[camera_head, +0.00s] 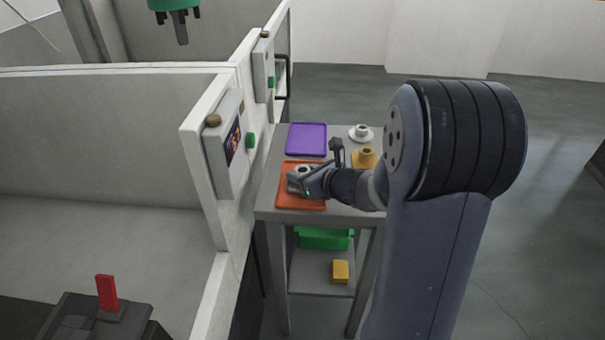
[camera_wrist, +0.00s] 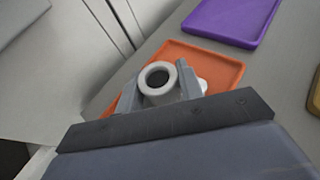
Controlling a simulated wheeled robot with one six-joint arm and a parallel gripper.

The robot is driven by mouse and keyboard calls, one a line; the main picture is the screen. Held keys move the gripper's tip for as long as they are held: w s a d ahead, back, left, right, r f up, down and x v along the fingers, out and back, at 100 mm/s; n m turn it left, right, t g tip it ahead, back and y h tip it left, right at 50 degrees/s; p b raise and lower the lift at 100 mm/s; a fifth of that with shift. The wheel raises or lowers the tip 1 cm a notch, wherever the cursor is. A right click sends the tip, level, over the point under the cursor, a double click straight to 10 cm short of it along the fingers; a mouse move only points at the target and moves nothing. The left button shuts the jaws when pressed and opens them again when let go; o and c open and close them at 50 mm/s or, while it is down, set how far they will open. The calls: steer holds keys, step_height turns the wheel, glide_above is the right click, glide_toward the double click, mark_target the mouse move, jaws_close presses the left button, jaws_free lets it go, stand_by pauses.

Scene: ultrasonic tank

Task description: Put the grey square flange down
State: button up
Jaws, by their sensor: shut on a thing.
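The grey square flange (camera_wrist: 143,84) is between the two fingers of my gripper (camera_wrist: 160,88) in the wrist view. Its pale round collar with a dark hole faces the camera; its base is mostly hidden by the fingers. A pale bit shows beyond the right finger, and I cannot tell if it belongs to the flange. Behind and around it is the orange tray (camera_wrist: 215,64). In the head view my gripper (camera_head: 301,177) is low over the orange tray (camera_head: 290,201); I cannot tell whether the flange touches the tray.
A purple tray (camera_head: 307,139) lies behind the orange one on the grey table (camera_head: 270,206). A white round flange (camera_head: 362,139) and a yellow flange (camera_head: 361,159) stand at the right. A green bin (camera_head: 322,241) and yellow block (camera_head: 340,271) are on the lower shelf. A partition wall borders the left.

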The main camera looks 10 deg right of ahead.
steer(key=shift+f+b, duration=0.2)
steer(key=shift+b, duration=0.1)
steer(key=o, duration=1.1)
steer(key=shift+r, duration=0.1)
steer(key=shift+s+d+r+p, duration=0.15)
steer(key=shift+s+r+p, duration=0.05)
steer(key=shift+r+p, duration=0.15)
steer(key=p+v, duration=0.1)
steer(key=v, duration=1)
steer(key=shift+s+d, duration=0.15)
steer(key=shift+s, duration=0.1)
steer(key=shift+w+f, duration=0.1)
